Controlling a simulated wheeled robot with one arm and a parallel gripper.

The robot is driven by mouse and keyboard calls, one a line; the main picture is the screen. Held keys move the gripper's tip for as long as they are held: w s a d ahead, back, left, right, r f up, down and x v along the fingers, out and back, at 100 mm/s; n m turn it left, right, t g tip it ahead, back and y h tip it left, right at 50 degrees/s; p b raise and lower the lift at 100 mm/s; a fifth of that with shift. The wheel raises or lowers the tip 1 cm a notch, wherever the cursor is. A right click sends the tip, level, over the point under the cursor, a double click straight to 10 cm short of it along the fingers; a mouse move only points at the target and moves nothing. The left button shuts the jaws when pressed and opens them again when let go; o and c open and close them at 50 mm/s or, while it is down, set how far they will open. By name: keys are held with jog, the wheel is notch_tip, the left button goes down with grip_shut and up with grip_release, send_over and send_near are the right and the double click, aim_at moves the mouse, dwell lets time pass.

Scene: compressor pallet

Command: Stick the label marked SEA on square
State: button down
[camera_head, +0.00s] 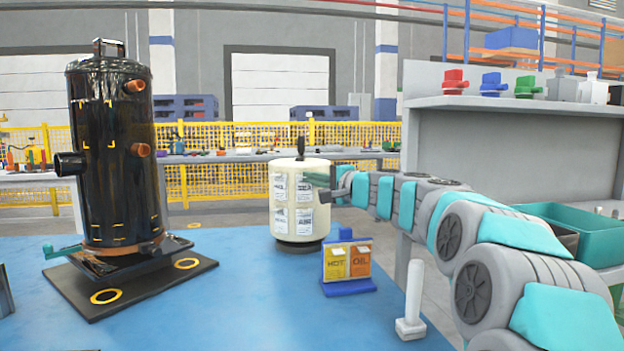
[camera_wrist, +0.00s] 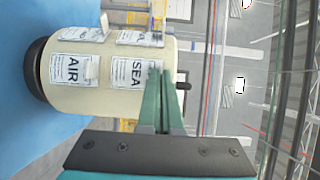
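The SEA label (camera_wrist: 124,74) is white with black print and lies against a cream drum (camera_head: 300,225), which also shows in the wrist view (camera_wrist: 102,105). My gripper (camera_wrist: 160,72) is at this label's edge, its green fingers nearly together; they appear shut on its tab, though the contact is partly hidden. In the head view my gripper (camera_head: 326,182) reaches the drum's right side. The black compressor (camera_head: 120,190) stands at left, with yellow corner marks (camera_head: 112,146) framing a square on its upper body and more yellow dashes low down.
An AIR label (camera_wrist: 73,72) and other labels share the drum. A blue stand (camera_head: 346,287) with yellow HOT (camera_head: 335,264) and orange OIL (camera_head: 360,262) cards is in front. A white post (camera_head: 411,300) stands near my arm.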

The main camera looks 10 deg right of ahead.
jog(key=shift+s, duration=0.1)
jog(key=shift+s+b, duration=0.95)
jog(key=shift+s, duration=1.95)
jog(key=shift+a, duration=0.15)
